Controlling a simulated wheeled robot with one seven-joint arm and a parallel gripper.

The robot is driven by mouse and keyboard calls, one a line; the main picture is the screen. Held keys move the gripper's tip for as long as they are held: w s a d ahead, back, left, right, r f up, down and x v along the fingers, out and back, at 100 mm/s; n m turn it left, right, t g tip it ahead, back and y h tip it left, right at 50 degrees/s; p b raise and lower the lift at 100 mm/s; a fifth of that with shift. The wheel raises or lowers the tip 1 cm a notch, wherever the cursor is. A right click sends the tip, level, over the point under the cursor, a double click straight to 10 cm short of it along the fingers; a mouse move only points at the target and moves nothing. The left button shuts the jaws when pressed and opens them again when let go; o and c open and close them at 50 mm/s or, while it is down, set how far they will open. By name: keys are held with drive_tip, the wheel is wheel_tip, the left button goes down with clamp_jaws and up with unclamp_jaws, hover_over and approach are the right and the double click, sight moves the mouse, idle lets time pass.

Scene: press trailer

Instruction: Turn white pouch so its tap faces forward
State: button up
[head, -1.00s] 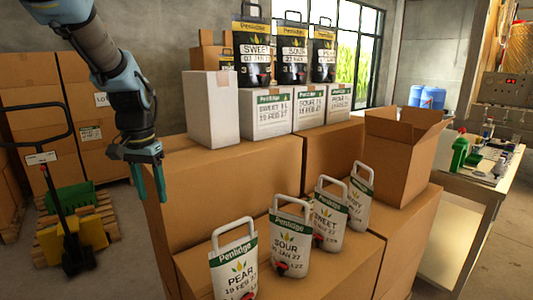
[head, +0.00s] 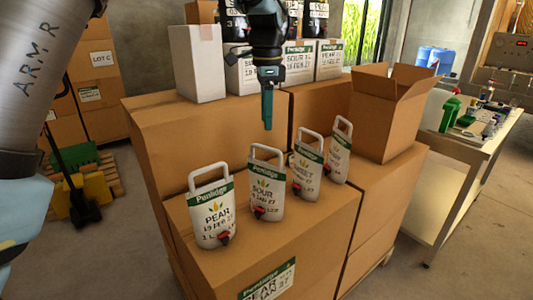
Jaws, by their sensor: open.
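Several white pouches with green bands and top handles stand in a row on the lower front boxes. The nearest is the PEAR pouch (head: 213,215), with a red and black tap low on its front. Behind it to the right stand the SOUR pouch (head: 266,192), the SWEET pouch (head: 305,172) and a farthest pouch (head: 338,155). Small taps show low on these too. My gripper (head: 267,124) hangs fingers down above and behind the SOUR pouch, apart from it. It is open, seen nearly edge-on, and holds nothing.
A taller brown box (head: 200,130) stands behind the row, with white cartons (head: 300,62) and black pouches at the back. An open cardboard box (head: 390,110) is at the right. A bench (head: 470,145) stands farther right. Bare box top lies in front of the pouches.

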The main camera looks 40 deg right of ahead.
drive_tip(key=m+b, duration=0.2)
drive_tip(key=m, duration=0.5)
drive_tip(key=shift+f+b, duration=0.2)
drive_tip(key=shift+b, duration=0.15)
drive_tip(key=shift+m, duration=0.5)
wheel_tip(320, 180, down, 10)
drive_tip(key=b, duration=0.7)
drive_tip(key=shift+r+b, duration=0.2)
drive_tip(key=shift+b, duration=0.1)
drive_tip(key=shift+c, duration=0.2)
clamp_jaws()
